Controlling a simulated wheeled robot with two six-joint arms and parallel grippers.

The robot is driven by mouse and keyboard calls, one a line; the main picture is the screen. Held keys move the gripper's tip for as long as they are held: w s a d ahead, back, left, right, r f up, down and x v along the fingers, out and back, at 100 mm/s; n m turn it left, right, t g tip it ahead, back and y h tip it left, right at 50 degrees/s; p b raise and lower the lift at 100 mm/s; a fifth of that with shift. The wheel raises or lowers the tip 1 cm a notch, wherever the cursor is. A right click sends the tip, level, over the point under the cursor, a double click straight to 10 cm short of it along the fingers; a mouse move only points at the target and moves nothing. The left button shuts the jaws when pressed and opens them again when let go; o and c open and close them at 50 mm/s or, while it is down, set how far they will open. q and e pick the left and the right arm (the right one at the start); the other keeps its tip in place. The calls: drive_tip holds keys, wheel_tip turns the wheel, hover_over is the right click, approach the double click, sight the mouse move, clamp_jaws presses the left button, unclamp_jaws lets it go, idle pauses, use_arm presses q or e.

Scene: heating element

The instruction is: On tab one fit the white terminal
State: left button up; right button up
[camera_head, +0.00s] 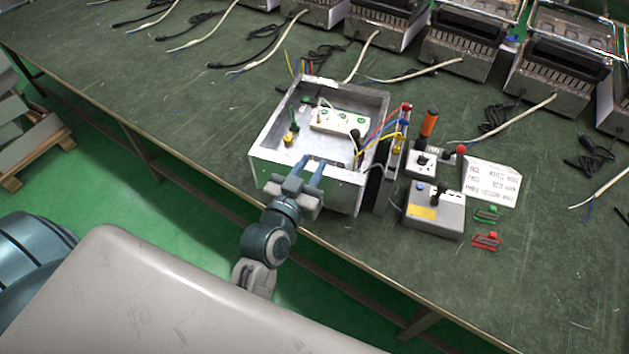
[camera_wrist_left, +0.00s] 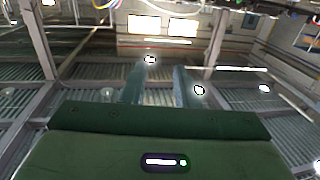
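An open grey metal box (camera_head: 262,157) stands near the table's front edge. The numbered tabs and the end of the white lead are too small to make out. My left gripper (camera_head: 306,165) is at the box's front wall, with its fingers apart and nothing seen between them. In the left wrist view the fingers (camera_wrist_left: 160,82) are also apart, against the ceiling. My right gripper is not in view.
Red, blue and yellow wires (camera_head: 388,125) run over the box's right side. Several heater units line the back.

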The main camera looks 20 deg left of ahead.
use_arm(q)
drive_tip(key=shift+s+d+r, duration=0.1)
drive_tip(key=shift+s+d, duration=0.05)
drive_tip(key=shift+s, duration=0.5)
drive_tip(key=s+f+g, duration=0.3)
drive_tip(key=f+g, duration=0.1)
drive_tip(key=f, duration=1.5)
drive_tip(key=s+f+g, duration=0.3)
drive_tip(key=f+g, duration=0.1)
drive_tip(key=f, duration=1.4)
drive_tip(key=s+a+f+g, duration=0.4)
drive_tip(key=s+f, duration=0.8)
drive_tip(key=f, duration=0.3)
drive_tip(key=s+a+f+g, duration=0.2)
drive_tip(key=s+a+f, duration=0.2)
drive_tip(key=s, duration=0.6)
drive_tip(key=s+a+f+g+y, duration=0.1)
drive_tip(key=s+a+f+g, duration=0.1)
drive_tip(key=s+f, duration=0.4)
drive_tip(key=s+a, duration=0.1)
drive_tip(key=s, duration=0.3)
drive_tip(key=shift+a+f+g, duration=0.15)
drive_tip(key=shift+a+g, duration=0.15)
drive_tip(key=shift+a, duration=0.05)
